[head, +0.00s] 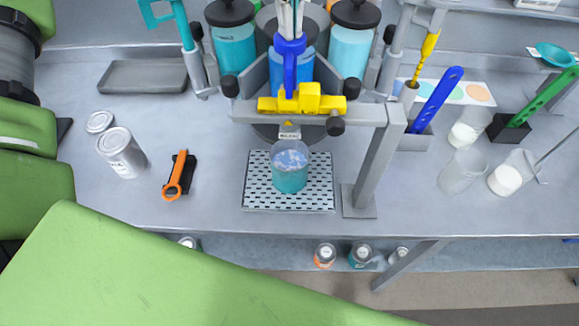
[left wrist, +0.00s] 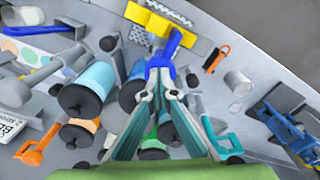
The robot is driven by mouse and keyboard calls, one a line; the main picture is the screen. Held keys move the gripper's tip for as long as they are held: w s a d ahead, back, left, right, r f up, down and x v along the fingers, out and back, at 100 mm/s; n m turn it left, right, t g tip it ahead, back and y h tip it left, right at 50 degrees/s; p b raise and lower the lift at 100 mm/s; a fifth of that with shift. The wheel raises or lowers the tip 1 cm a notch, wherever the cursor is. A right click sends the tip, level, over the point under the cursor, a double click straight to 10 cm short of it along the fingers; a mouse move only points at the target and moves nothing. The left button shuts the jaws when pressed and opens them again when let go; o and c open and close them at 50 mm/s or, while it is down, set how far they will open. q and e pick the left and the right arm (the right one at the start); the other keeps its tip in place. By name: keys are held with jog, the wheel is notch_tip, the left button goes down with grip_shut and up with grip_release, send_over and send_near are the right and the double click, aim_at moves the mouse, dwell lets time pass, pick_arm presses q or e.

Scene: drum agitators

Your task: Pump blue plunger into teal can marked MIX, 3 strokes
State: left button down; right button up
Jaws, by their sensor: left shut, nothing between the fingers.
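The blue plunger (head: 291,62) stands upright in the yellow guide (head: 302,104) of a grey stand. The teal can (head: 289,178) sits below the guide on a perforated tray (head: 255,190). It is open at the top, with pale blue contents; no MIX marking is readable. My left gripper (head: 289,32) points down at the top of the plunger, its fingers closed together. In the left wrist view my left gripper (left wrist: 158,72) closes right at the blue plunger (left wrist: 170,45); whether it touches is unclear. My right gripper is out of view.
Lidded jars (head: 235,45) stand behind the stand. A blue paddle (head: 437,98) and clear beakers (head: 462,172) stand right. A green arm link of mine crosses the lower left.

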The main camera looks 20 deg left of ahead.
pick_arm(q)
jog(key=shift+r+p, duration=2.3)
jog(key=shift+r, duration=0.15)
jog(key=shift+f, duration=0.2)
jog(key=shift+f+b, duration=1.75)
jog(key=shift+f, duration=0.65)
jog(key=shift+r, duration=0.1)
notch_tip(320, 180, up, 5)
jog(key=p, duration=0.5)
jog(key=shift+f, duration=0.25)
